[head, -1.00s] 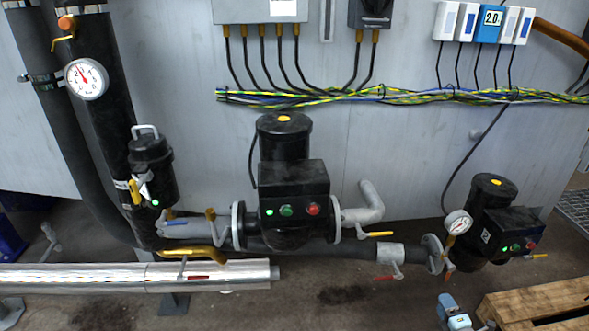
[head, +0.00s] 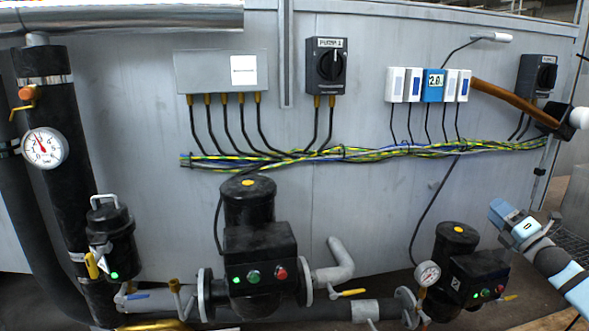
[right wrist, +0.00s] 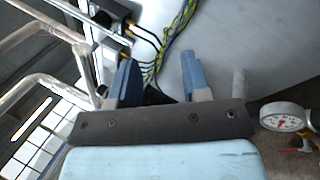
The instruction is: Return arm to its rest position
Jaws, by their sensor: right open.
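My right gripper (head: 502,211) is at the right of the head view, on my light blue arm that comes in from the lower right. It stands in front of the grey wall panel, above and right of the smaller black pump (head: 455,262). In the right wrist view my right gripper (right wrist: 160,82) shows two blue fingers spread apart with nothing between them. My left gripper is not in view.
A larger black pump (head: 260,255) and a pressure gauge (head: 43,148) on a black pipe stand to the left. A switch box (head: 326,66) and cable bundle (head: 345,153) run along the wall panel (head: 130,130). A round dial (right wrist: 283,117) shows in the right wrist view.

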